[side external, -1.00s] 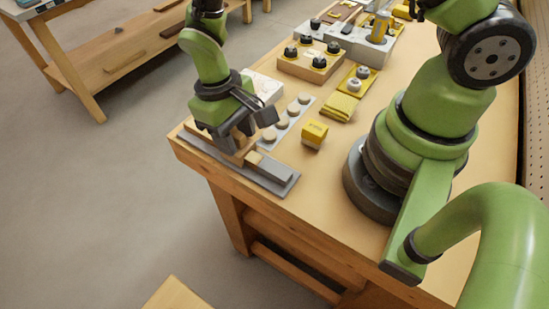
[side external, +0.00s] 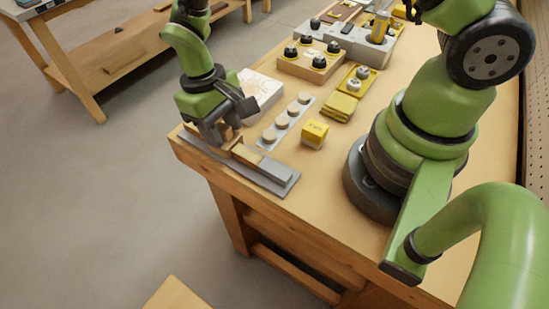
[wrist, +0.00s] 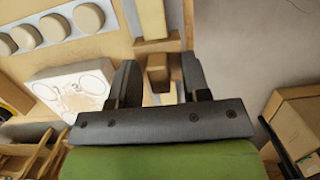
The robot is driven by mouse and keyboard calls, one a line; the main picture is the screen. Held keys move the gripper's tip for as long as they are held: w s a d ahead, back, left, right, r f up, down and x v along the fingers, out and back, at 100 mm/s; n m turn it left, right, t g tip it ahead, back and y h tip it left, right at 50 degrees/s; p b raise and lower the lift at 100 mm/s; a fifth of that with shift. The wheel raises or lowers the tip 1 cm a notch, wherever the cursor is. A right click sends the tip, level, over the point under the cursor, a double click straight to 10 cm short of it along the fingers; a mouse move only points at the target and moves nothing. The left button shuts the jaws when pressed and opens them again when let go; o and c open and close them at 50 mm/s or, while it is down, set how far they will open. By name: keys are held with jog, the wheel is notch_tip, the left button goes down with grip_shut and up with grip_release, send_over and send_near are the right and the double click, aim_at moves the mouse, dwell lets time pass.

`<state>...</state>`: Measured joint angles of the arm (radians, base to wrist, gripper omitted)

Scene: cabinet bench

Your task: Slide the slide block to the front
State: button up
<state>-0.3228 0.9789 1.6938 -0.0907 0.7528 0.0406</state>
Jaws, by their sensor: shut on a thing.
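The slide block is a small brown wooden piece that shows between the fingers in the wrist view (wrist: 158,68). It belongs to a slide fixture with a grey base (side external: 284,187) along the bench's near left edge. In the side view my gripper (side external: 220,140) is low over the fixture's left part, pointing down, and its fingers mostly hide the block. My gripper is shut on the slide block, with one dark finger on each side of it. A wooden strip and a light grey bar (side external: 270,171) lie uncovered to the right of my gripper.
Beside the fixture are a strip of round pale buttons (side external: 283,122), a white panel with drawn circles (side external: 260,88) and a yellow box (side external: 314,133). A wooden block with black knobs (side external: 311,63) stands farther back. The bench edge (side external: 215,172) is close.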

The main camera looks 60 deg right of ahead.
jog(key=shift+w+f, duration=0.15)
jog(key=shift+w, duration=0.7)
jog(key=shift+w+f, duration=0.15)
jog(key=shift+w, duration=0.65)
jog(key=o, duration=0.3)
notch_tip(320, 180, up, 11)
jog(key=shift+w+r, duration=0.15)
dwell(0.3)
jog(key=s+d+r+m+t+y, duration=0.1)
jog(key=s+d+r+t, duration=0.2)
jog(key=r, duration=0.4)
jog(key=s+d+r+m+t+y, duration=0.1)
jog(key=s+d+r, duration=0.1)
jog(key=s+r, duration=0.35)
jog(key=s+d+r+m+t, duration=0.2)
jog(key=s+t, duration=0.3)
jog(key=s, duration=0.5)
jog(key=shift+d+r, duration=0.6)
jog(key=shift+r, duration=0.3)
